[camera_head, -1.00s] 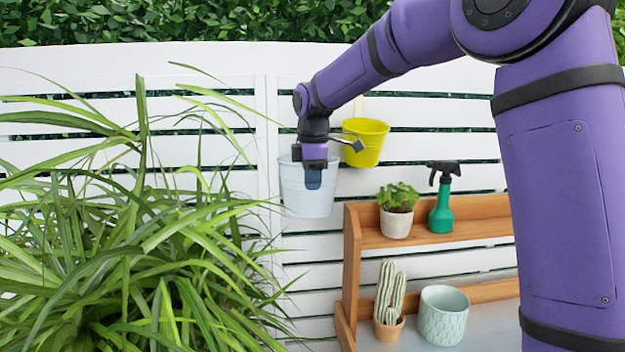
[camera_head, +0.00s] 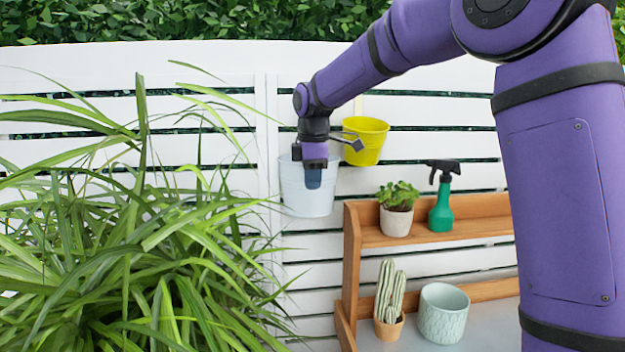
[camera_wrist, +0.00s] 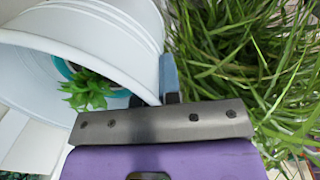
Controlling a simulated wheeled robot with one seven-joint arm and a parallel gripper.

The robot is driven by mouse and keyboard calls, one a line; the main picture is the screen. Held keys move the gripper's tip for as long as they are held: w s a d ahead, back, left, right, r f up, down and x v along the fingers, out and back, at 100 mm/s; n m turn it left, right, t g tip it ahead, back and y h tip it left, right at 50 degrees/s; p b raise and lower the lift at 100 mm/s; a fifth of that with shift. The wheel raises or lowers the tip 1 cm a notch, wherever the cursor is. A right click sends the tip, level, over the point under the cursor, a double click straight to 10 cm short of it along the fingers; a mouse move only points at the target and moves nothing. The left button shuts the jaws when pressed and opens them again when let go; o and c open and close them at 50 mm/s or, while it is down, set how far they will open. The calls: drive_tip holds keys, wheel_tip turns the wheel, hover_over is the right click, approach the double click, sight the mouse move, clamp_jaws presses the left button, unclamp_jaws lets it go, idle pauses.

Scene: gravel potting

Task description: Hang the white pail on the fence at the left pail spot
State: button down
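The white pail (camera_head: 299,204) is upright against the white slatted fence (camera_head: 222,101), left of the yellow pail. I cannot see a hook or what supports its back. My gripper (camera_head: 314,178) is at the pail's front rim, pointing down, with a blue-grey finger in front of the outer wall. In the wrist view the white pail (camera_wrist: 115,22) fills the upper left, and its wall runs between my finger bases (camera_wrist: 154,99). The inner finger is mostly hidden. The gripper looks shut on the wall. A green plant (camera_wrist: 87,93) in a teal ring shows within the pail's opening.
A yellow pail (camera_head: 366,143) is on the fence, close on the right. Below right, a wooden shelf (camera_head: 351,260) carries a potted plant (camera_head: 397,222), a green spray bottle (camera_head: 441,214), a cactus (camera_head: 388,300) and a pale pot (camera_head: 443,322). Long leaves (camera_head: 130,250) crowd the left.

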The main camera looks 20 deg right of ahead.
drive_tip(key=c, duration=1.2)
unclamp_jaws()
drive_tip(key=shift+c, duration=0.2)
drive_tip(key=o, duration=0.5)
drive_tip(key=shift+s+a+r, duration=0.1)
drive_tip(key=shift+s+r, duration=0.1)
drive_tip(key=shift+r, duration=1.55)
drive_tip(key=shift+s+r, duration=0.2)
drive_tip(key=shift+r, duration=1.5)
drive_tip(key=shift+s+a+r, duration=0.3)
drive_tip(key=shift+s+r, duration=0.05)
drive_tip(key=shift+s, duration=1.3)
drive_tip(key=shift+s+a+r, duration=0.3)
drive_tip(key=shift+s+a, duration=0.05)
drive_tip(key=shift+s, duration=1.25)
drive_tip(key=shift+s+a+r, duration=0.3)
drive_tip(key=shift+s+r, duration=0.05)
drive_tip(key=shift+s, duration=1.3)
